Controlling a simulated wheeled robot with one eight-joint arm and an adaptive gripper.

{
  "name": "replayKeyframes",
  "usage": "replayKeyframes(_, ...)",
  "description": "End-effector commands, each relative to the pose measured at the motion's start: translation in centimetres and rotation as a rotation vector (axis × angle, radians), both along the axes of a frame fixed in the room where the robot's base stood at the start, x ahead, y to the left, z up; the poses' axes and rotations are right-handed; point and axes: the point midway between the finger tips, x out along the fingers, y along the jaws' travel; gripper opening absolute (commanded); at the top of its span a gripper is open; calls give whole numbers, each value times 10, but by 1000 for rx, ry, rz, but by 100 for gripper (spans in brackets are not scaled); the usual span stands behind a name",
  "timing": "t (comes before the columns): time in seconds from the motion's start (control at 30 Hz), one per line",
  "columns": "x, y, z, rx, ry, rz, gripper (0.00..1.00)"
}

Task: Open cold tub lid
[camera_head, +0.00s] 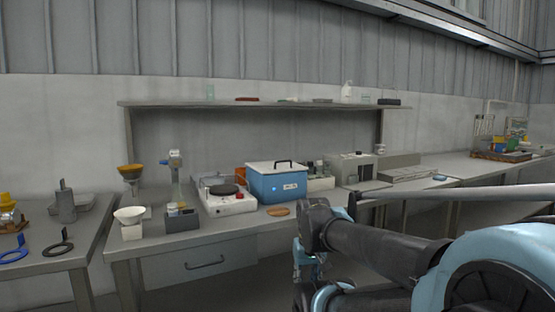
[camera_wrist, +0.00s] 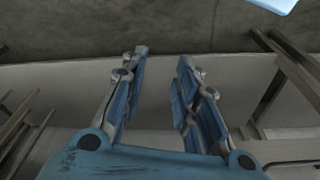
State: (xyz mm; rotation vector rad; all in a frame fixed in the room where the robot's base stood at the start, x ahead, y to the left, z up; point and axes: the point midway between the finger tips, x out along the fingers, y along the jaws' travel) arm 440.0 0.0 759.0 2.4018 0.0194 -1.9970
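A blue tub (camera_head: 278,186) stands on the workbench near the middle of the head view. A pale lid (camera_head: 270,166) with a dark handle (camera_head: 284,162) lies flat on top of it, closed. My gripper (camera_head: 312,262) is low in front of the bench, right of and below the tub, partly hidden by my arm. In the wrist view my gripper (camera_wrist: 160,75) has its fingers spread with nothing between them. A small pale blue shape at that view's top right edge cannot be identified.
A white hot plate (camera_head: 228,202) stands left of the tub, and a round wooden disc (camera_head: 278,211) lies in front of it. A grey box (camera_head: 352,170) stands to the right. A shelf (camera_head: 230,103) runs above the bench. A drawer (camera_head: 205,265) is under the bench.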

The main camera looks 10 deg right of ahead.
Motion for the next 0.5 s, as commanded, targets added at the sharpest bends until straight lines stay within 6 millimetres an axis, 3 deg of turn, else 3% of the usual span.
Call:
replayKeyframes(0.27,0,0,0,0,0,-1,28)
replayKeyframes(0.37,-5,0,12,3,-12,-13,28)
replayKeyframes(0.5,16,-1,44,17,-10,-72,28)
